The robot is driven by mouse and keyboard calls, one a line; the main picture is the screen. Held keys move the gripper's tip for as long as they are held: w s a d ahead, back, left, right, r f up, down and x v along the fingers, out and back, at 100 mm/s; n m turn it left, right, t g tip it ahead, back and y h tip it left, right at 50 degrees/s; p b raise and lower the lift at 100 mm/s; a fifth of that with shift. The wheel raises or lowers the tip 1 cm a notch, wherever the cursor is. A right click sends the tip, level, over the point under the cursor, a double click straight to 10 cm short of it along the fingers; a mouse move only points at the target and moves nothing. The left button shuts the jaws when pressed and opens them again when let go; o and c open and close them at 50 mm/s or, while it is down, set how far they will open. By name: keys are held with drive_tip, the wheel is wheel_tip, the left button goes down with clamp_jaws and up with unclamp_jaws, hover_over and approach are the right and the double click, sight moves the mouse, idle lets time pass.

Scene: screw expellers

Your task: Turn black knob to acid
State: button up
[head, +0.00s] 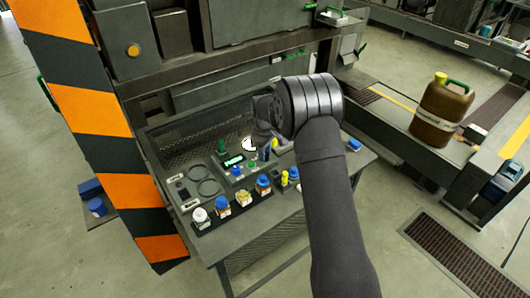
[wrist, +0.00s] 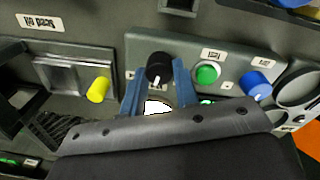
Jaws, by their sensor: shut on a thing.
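The black knob (wrist: 160,66) with a white pointer mark sits on a grey panel (wrist: 190,45) in the wrist view. The blue fingers of my gripper (wrist: 159,78) are on either side of it, shut on it. The pointer mark faces down toward my gripper in that view. In the head view my gripper (head: 266,142) is over the control panel at the back of the bench, and my arm hides the knob. The small labels by the knob are partly covered, and I cannot read an acid marking.
A green button (wrist: 208,73) and a blue knob (wrist: 256,85) are right of the black knob. A yellow knob (wrist: 98,90) is to its left. Several small bottles line the bench front, including a white one (head: 200,216). A brown jug (head: 440,112) stands far right.

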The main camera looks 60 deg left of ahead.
drive_tip(key=m, duration=0.5)
drive_tip(key=shift+a+m, duration=0.1)
drive_tip(key=shift+m, duration=0.2)
drive_tip(key=shift+w+m, duration=0.1)
drive_tip(key=shift+m, duration=2)
drive_tip(key=o, duration=1)
drive_tip(key=r, duration=1.7)
drive_tip(key=shift+s+a+r, duration=0.15)
drive_tip(key=shift+s+r, duration=0.1)
drive_tip(key=shift+s, duration=0.15)
